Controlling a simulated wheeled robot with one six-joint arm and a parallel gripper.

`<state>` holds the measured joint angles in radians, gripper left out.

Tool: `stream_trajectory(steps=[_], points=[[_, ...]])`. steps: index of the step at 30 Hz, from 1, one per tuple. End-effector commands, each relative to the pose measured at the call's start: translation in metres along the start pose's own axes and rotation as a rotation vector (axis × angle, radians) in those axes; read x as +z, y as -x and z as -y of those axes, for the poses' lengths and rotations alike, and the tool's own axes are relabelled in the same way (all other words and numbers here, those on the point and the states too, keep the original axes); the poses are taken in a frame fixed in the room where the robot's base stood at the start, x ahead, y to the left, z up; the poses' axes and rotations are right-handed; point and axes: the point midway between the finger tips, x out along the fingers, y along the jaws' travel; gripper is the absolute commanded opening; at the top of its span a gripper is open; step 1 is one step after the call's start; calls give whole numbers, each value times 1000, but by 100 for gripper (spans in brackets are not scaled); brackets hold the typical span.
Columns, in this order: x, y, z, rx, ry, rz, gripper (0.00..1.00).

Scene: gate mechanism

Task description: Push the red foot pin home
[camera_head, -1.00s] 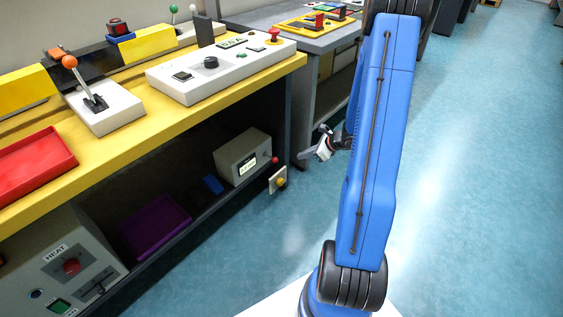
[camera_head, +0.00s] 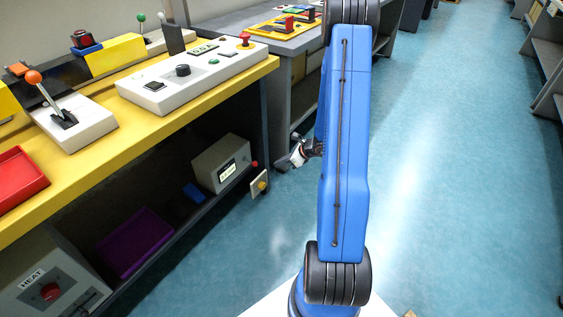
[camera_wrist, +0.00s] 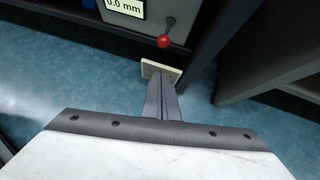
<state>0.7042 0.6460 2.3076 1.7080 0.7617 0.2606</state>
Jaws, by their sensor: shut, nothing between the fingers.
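The red foot pin (camera_head: 254,164) appears as a small red ball at the right end of a pale box on the low shelf. In the wrist view the red ball (camera_wrist: 164,41) sits on a short thin rod at the box's front, below a "0.0 mm" display (camera_wrist: 126,6). My gripper (camera_head: 278,168) is shut and empty, a little right of the pin in the head view. In the wrist view the gripper's fingers (camera_wrist: 161,78) lie together, below the ball in the picture and apart from it. Their tips overlap a cream plate (camera_wrist: 147,70); contact cannot be told.
The cream plate has a yellow knob (camera_head: 263,186) and stands at the shelf's end. The yellow bench (camera_head: 200,98) overhangs the shelf, with a dark leg (camera_head: 268,120) close to my gripper. A purple tray (camera_head: 134,243) lies on the shelf.

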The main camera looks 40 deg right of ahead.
Motion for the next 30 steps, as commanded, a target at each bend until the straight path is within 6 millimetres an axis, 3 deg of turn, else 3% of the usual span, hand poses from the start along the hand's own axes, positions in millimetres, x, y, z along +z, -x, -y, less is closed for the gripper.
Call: stream_trajectory(steps=[10, 12, 21, 30], points=[[0, -62, 0, 2, 0, -1, 0], [8, -70, 0, 1, 3, 0, 0], [27, -87, 0, -1, 0, 0, 0], [29, -89, 0, -1, 0, 0, 0]])
